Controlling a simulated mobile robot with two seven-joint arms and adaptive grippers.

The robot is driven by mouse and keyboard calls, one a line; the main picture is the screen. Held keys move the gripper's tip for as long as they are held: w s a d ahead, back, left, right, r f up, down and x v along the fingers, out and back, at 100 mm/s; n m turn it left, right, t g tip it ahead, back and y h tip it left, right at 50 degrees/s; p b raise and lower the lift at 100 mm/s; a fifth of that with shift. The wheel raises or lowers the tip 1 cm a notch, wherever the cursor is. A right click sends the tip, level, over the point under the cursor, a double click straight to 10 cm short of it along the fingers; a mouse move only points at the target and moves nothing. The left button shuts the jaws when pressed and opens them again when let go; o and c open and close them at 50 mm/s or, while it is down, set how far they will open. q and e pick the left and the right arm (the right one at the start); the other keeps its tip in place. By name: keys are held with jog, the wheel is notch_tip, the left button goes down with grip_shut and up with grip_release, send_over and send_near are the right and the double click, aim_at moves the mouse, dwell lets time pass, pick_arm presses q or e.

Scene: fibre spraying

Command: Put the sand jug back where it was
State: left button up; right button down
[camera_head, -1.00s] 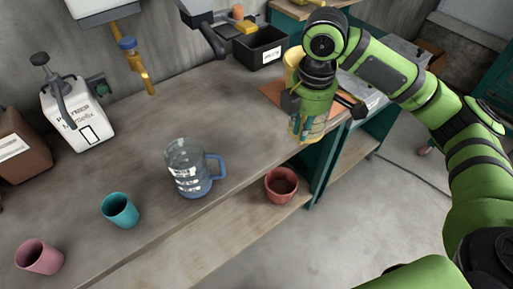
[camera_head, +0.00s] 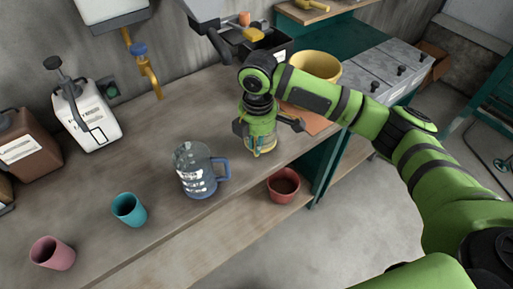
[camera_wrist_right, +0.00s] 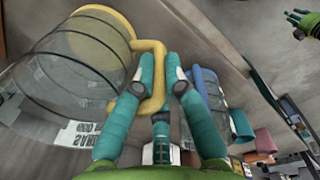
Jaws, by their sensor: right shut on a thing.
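My right gripper (camera_head: 258,127) reaches over the worktop (camera_head: 130,165). It is shut on the yellow handle of a clear jug (camera_head: 264,147) with a yellow base. The jug is mostly hidden behind the gripper in the head view. In the right wrist view the jug (camera_wrist_right: 75,65) fills the left side, its handle between the teal fingers (camera_wrist_right: 152,95). I cannot tell whether its base touches the worktop. A similar clear jug (camera_head: 197,175) with a blue base and handle stands upright to its left, apart from it.
A teal cup (camera_head: 129,209) and a pink cup (camera_head: 52,253) stand at the left. A red pot (camera_head: 284,186) is on the lower shelf. A yellow bucket (camera_head: 315,66), an orange mat (camera_head: 308,121) and a black bin (camera_head: 265,48) are behind. White (camera_head: 90,115) and brown (camera_head: 28,145) canisters stand by the wall.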

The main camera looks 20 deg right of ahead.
aim_at(256, 157)
notch_tip(256, 157, down, 3)
jog(key=shift+f+p, duration=0.15)
jog(key=shift+p, duration=0.5)
jog(key=shift+f, duration=0.4)
jog(key=c, duration=1.3)
grip_release()
jog(key=shift+f, duration=0.15)
jog(key=r+b, duration=0.1)
jog(key=r, duration=0.4)
jog(key=r+b, duration=0.2)
jog(key=r, duration=0.4)
jog(key=shift+s+r, duration=0.2)
jog(key=shift+r, duration=0.5)
